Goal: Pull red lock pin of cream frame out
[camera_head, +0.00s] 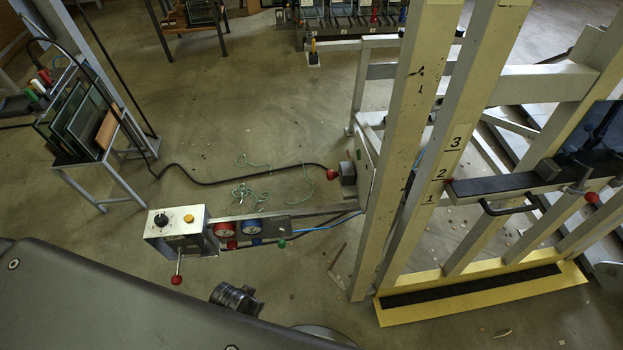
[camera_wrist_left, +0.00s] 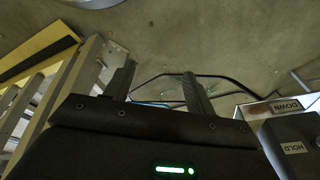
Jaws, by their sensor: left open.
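The cream frame (camera_head: 405,150) stands at the right in the head view, its tall posts marked 1, 2 and 3. A small red tip (camera_head: 449,180) shows by the mark 2, at the end of a dark bar. A red knob (camera_head: 332,174) sticks out left from a grey block on the frame's side. I cannot tell for certain which of these is the lock pin. My left gripper (camera_wrist_left: 159,70) is open and empty in the left wrist view, above the floor, apart from the frame at the left of that view. My right gripper is not in view.
A control box (camera_head: 181,230) with a red-tipped lever and gauges (camera_head: 225,230) sits on an arm left of the frame. A rack of glass panes (camera_head: 85,120) stands at left. A black cable (camera_head: 240,177) and green string lie on open floor. A yellow-edged base (camera_head: 480,295) lies below the frame.

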